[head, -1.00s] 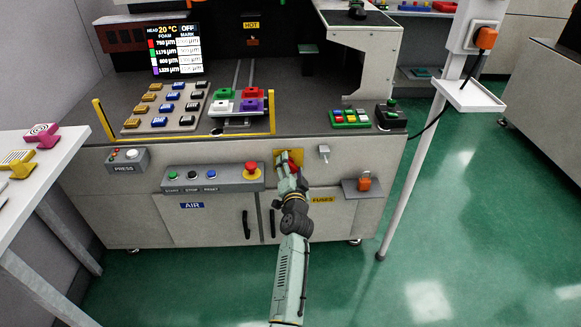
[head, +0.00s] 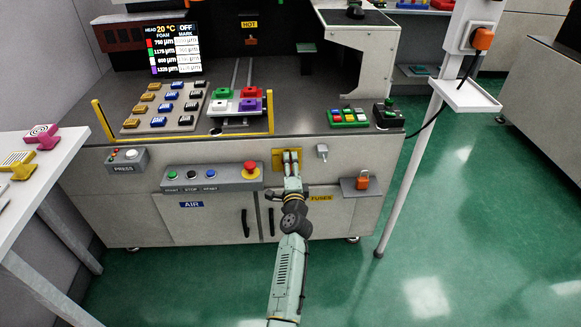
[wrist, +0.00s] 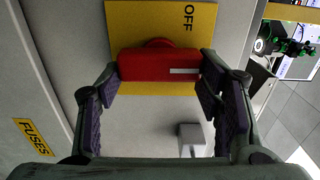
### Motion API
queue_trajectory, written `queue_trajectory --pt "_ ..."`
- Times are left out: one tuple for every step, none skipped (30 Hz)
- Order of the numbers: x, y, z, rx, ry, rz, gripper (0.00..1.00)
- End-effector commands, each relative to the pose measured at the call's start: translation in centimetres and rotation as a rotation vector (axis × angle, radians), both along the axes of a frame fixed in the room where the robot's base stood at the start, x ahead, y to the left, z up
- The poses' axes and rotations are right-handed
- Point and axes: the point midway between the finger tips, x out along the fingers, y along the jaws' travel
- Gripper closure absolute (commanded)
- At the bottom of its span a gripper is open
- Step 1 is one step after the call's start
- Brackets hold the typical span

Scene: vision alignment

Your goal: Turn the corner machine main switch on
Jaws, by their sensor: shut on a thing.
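The main switch is a red handle (wrist: 160,65) on a yellow plate (wrist: 120,20) marked OFF; the plate also shows in the head view (head: 277,159). In the wrist view the handle lies across the picture, with a white mark towards its right end. My gripper (wrist: 160,80) is shut on the handle, with one finger at each end of it. In the head view my gripper (head: 291,159) covers much of the switch.
A grey peg-like part (wrist: 191,137) sticks out beside the plate. An orange padlock (head: 362,182) sits on a small shelf to the right. A red emergency button (head: 250,168) is to the left. The FUSES label (wrist: 36,138) is close by.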

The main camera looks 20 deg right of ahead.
Motion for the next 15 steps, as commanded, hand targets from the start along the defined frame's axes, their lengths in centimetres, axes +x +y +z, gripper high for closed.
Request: queue_trajectory --pt "-0.01 -0.01 -0.04 0.011 -0.002 0.000 0.68" --pt "-0.02 -0.02 -0.05 0.017 -0.004 0.000 0.68" --pt "-0.02 -0.02 -0.06 0.022 -0.005 0.000 0.68" --pt "-0.02 -0.02 -0.07 0.026 -0.006 0.000 0.68" --pt "-0.02 -0.02 -0.07 0.029 -0.007 0.000 0.68" --pt "-0.02 -0.02 -0.08 0.031 -0.008 0.000 0.68" --pt "-0.02 -0.02 -0.08 0.033 -0.008 0.000 0.68" --pt "-0.02 -0.02 -0.09 0.034 -0.009 0.000 0.68" --pt "-0.02 -0.02 -0.08 0.035 -0.009 0.000 0.68" --pt "-0.02 -0.02 -0.09 0.035 -0.009 0.000 0.68" --pt "-0.02 -0.02 -0.09 0.035 -0.009 0.000 0.68" --pt "-0.02 -0.02 -0.09 0.035 -0.009 0.000 0.68" --pt "-0.02 -0.02 -0.09 0.035 -0.010 0.000 0.68" --pt "-0.02 -0.02 -0.09 0.035 -0.010 0.000 0.68" --pt "-0.03 -0.02 -0.09 0.035 -0.009 0.000 0.68"
